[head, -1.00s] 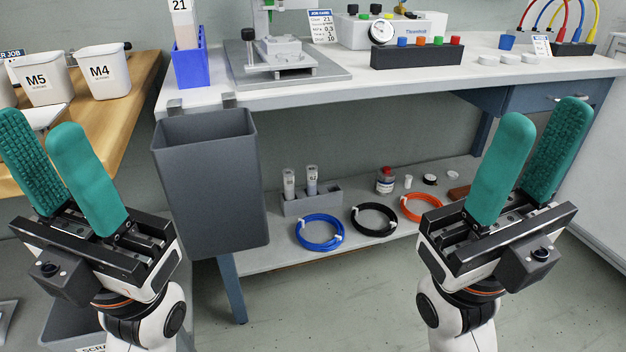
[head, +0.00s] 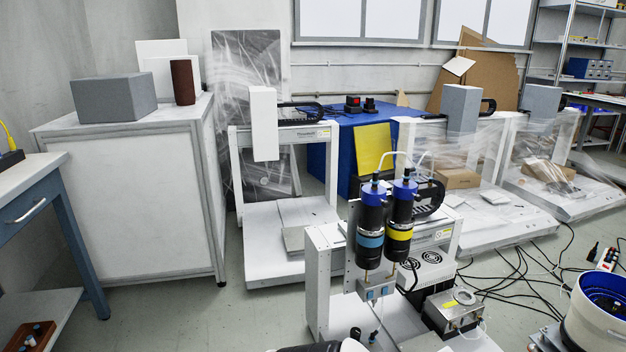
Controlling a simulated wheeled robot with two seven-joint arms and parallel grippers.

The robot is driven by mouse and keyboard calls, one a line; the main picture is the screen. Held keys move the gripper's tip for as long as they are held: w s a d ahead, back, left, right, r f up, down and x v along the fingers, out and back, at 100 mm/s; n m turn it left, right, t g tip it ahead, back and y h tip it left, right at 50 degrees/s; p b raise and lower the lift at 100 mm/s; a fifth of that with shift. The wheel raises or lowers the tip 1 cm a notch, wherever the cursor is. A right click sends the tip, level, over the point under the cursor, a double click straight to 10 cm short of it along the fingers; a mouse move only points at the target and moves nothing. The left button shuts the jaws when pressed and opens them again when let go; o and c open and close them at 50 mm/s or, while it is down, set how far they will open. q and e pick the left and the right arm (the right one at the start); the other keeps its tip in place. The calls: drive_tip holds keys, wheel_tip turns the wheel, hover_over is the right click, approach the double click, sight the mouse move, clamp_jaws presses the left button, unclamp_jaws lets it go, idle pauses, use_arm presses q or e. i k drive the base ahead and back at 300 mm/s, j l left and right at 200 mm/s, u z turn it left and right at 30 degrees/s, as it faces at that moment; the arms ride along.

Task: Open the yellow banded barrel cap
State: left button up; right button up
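Two black barrels stand upright side by side on a small gantry machine in the head view. The yellow banded barrel (head: 400,213) is the right one of the pair. Its blue cap (head: 404,188) sits on top, with a pale tube running up from it. The other barrel (head: 370,220) has a light blue band and its own blue cap (head: 373,192). Neither of my grippers shows in this view. A black and white part, probably of my own arm, shows at the bottom edge.
The gantry machine (head: 317,280) stands in front of other plastic-wrapped machines. A metal box (head: 453,310) sits right of the barrels. Cables lie on the floor. Clear floor lies left of the gantry.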

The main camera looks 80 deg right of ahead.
sight(402, 189)
drive_tip(key=z, duration=3.3)
drive_tip(key=i+j+u, duration=0.2)
drive_tip(key=i, duration=0.2)
